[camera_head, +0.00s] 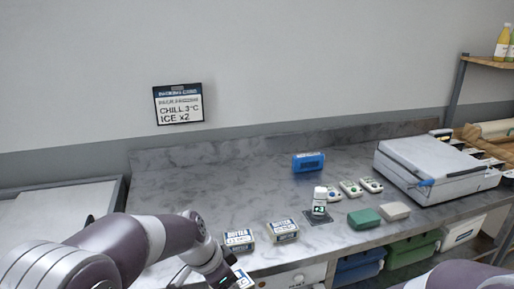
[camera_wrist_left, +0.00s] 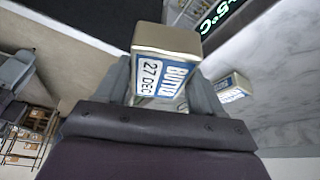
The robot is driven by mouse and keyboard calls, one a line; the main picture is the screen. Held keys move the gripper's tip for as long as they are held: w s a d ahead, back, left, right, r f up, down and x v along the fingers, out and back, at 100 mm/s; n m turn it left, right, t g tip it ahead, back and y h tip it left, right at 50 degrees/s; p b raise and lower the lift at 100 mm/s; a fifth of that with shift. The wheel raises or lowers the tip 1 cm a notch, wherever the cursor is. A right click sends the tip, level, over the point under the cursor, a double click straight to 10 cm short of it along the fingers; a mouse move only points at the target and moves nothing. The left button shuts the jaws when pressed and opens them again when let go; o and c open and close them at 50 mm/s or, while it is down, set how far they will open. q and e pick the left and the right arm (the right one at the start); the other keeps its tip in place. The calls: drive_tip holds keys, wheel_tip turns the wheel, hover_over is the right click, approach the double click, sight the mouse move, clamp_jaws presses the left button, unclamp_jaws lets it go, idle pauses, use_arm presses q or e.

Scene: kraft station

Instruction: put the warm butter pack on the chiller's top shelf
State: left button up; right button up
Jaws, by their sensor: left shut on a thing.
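My left gripper (camera_wrist_left: 163,92) is shut on a butter pack (camera_wrist_left: 168,42). The pack has pale gold faces and a white-and-blue label reading BUTT… and 27 DEC. In the head view the left gripper is low at the counter's front edge, and only a bit of the held pack's label (camera_head: 243,279) shows. Two other butter packs, the left one (camera_head: 238,240) and the right one (camera_head: 284,230), lie on the counter. One pack (camera_wrist_left: 234,87) also shows in the wrist view. I cannot clearly identify the chiller or its top shelf. My right gripper is out of view.
A wall sign (camera_head: 179,104) reads CHILL 3°C, ICE x2. The grey counter (camera_head: 200,190) holds a blue pack (camera_head: 308,162), a white bottle (camera_head: 319,202), a green block (camera_head: 364,218) and a white case (camera_head: 440,165). A dark panel (camera_wrist_left: 222,16) shows green digits ending in 5°C. The counter's back left is clear.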

use_arm(q)
drive_tip(key=a+f+n+t+y, duration=0.1)
drive_tip(key=a+f+n, duration=0.4)
drive_tip(key=f, duration=0.4)
drive_tip(key=a+f+n+t+y, duration=0.1)
drive_tip(key=a+f+n+y, duration=0.1)
drive_tip(key=a+f+n, duration=0.4)
wheel_tip(320, 180, down, 4)
drive_tip(key=shift+a+f+y, duration=0.25)
drive_tip(key=shift+a+y, duration=0.05)
drive_tip(key=shift+a, duration=0.6)
wheel_tip(320, 180, up, 4)
drive_tip(key=p, duration=0.4)
drive_tip(key=shift+s+r, duration=0.15)
drive_tip(key=shift+r, duration=0.05)
drive_tip(key=shift+f, duration=0.15)
